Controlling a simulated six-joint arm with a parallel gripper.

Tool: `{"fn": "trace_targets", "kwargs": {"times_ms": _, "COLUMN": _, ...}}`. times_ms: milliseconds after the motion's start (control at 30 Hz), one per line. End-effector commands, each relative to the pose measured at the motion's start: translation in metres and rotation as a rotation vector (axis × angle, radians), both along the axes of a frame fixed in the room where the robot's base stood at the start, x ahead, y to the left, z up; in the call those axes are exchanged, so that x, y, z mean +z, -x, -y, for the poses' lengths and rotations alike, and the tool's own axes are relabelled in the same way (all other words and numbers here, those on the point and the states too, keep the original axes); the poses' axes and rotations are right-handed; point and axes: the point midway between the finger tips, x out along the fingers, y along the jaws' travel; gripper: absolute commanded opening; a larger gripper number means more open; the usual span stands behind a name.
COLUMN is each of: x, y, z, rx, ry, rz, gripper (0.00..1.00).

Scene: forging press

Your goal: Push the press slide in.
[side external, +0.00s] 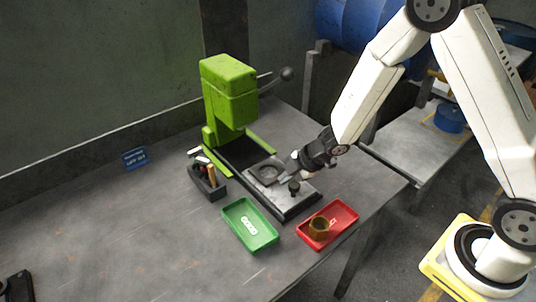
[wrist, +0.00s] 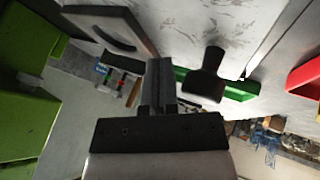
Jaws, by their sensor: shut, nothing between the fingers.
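The press slide (side external: 304,197) is a grey plate with a round recess and an upright black knob (side external: 294,187). It sticks out from the green press (side external: 229,92) on a dark base. My gripper (side external: 289,171) is low over the slide, between the press and the knob, close to the recess. In the wrist view my gripper (wrist: 160,64) has its fingers together and empty. The knob (wrist: 208,74) stands right of the fingers there, and the recessed part of the slide (wrist: 108,28) is at upper left. I cannot tell whether the fingers touch the slide.
A green tray (side external: 237,233) with pale pieces lies in front of the slide. A red tray (side external: 344,216) holding a brass nut-like part (side external: 319,228) sits at its outer end. A black holder (side external: 207,188) stands left. The left of the table is mostly clear.

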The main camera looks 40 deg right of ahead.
Motion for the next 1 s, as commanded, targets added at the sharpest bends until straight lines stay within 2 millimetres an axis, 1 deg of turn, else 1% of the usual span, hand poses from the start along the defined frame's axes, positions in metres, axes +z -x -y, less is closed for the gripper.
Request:
{"fn": "trace_targets", "kwargs": {"times_ms": 200, "x": -0.007, "y": -0.004, "z": -0.004, "rx": 0.001, "ry": 0.000, "rz": 0.000, "gripper": 0.00}}
{"fn": "trace_targets", "kwargs": {"times_ms": 667, "x": -0.008, "y": -0.006, "z": -0.004, "rx": 0.000, "ry": 0.000, "rz": 0.000, "gripper": 0.00}}
{"fn": "trace_targets", "kwargs": {"times_ms": 767, "x": -0.008, "y": -0.011, "z": -0.004, "rx": 0.000, "ry": -0.001, "rz": 0.000, "gripper": 0.00}}
{"fn": "trace_targets", "kwargs": {"times_ms": 867, "x": -0.009, "y": -0.021, "z": -0.004, "rx": 0.001, "ry": -0.002, "rz": -0.001, "gripper": 0.00}}
{"fn": "trace_targets", "kwargs": {"times_ms": 1000, "x": -0.009, "y": -0.038, "z": -0.004, "rx": 0.002, "ry": -0.004, "rz": 0.000, "gripper": 0.00}}
